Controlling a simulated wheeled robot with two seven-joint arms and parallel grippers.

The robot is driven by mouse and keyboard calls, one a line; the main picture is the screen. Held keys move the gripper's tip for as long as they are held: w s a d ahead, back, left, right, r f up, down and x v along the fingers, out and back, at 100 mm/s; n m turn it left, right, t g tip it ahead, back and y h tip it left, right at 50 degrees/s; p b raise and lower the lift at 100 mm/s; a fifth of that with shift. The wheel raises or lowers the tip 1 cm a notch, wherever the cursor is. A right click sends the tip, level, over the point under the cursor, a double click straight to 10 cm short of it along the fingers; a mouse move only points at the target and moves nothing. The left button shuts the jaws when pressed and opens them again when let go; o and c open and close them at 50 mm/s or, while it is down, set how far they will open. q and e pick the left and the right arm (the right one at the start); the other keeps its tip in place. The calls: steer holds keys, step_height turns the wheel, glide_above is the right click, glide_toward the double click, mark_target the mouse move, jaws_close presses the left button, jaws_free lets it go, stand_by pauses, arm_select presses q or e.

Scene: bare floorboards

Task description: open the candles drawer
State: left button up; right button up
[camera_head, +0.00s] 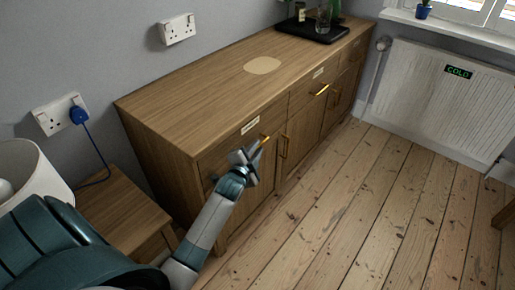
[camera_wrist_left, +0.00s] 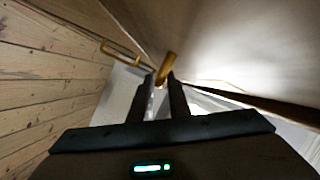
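A long wooden sideboard (camera_head: 190,105) stands against the wall with a row of drawers along its top front and doors below. The near drawer has a pale label (camera_head: 250,126) and a brass handle (camera_head: 264,141); a second label (camera_head: 318,73) and brass handle (camera_head: 322,90) are on the middle drawer. The label words are too small to read, so I cannot tell which says candles. My left gripper (camera_head: 250,156) is at the near drawer's handle. In the left wrist view a brass handle (camera_wrist_left: 166,68) shows at its fingertips, which stand apart; firm contact is unclear.
A black tray (camera_head: 302,32) with a glass stands at the sideboard's far end. A small wooden table (camera_head: 125,205) with a white lamp (camera_head: 30,170) is at the near left. A white radiator (camera_head: 420,95) is at the far right. The floorboards in front are clear.

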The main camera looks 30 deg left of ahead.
arm_select(q)
steer(key=shift+w+a+f, duration=0.1)
steer(key=shift+w+a, duration=0.05)
steer(key=shift+w, duration=0.5)
steer(key=shift+c, duration=0.2)
jaws_close()
stand_by(0.9)
